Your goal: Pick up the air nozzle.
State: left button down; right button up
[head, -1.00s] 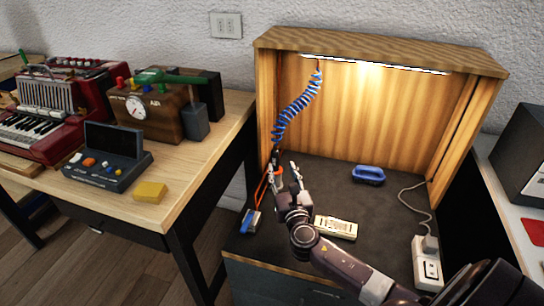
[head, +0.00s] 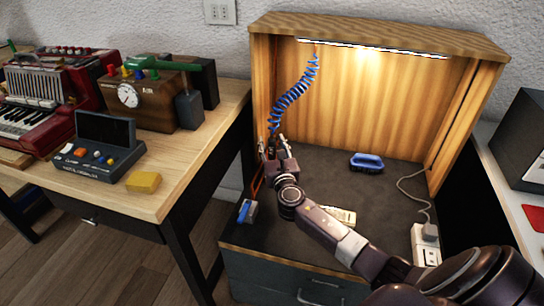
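The blue coiled hose (head: 293,95) hangs from the top of the wooden booth. A small dark piece at its lower end, which looks like the air nozzle (head: 271,142), hangs near the booth's left side. My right gripper (head: 273,146) is at this lower end, with its fingers apart on either side of the dark piece. I cannot tell whether they touch it. The gripper hides the lower part of the nozzle. My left gripper is not in view.
The wooden booth (head: 470,120) encloses the dark bench top (head: 320,170). A blue-handled brush (head: 366,162), a beige block (head: 342,216) partly behind my arm, a power strip (head: 425,246) and a blue-and-grey tool (head: 247,210) lie on it. A wooden table (head: 190,165) stands left.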

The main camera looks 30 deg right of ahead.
aim_at(272, 134)
grip_shut()
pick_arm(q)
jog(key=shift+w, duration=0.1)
pick_arm(e)
jog(key=shift+r, duration=0.2)
dwell(0.3)
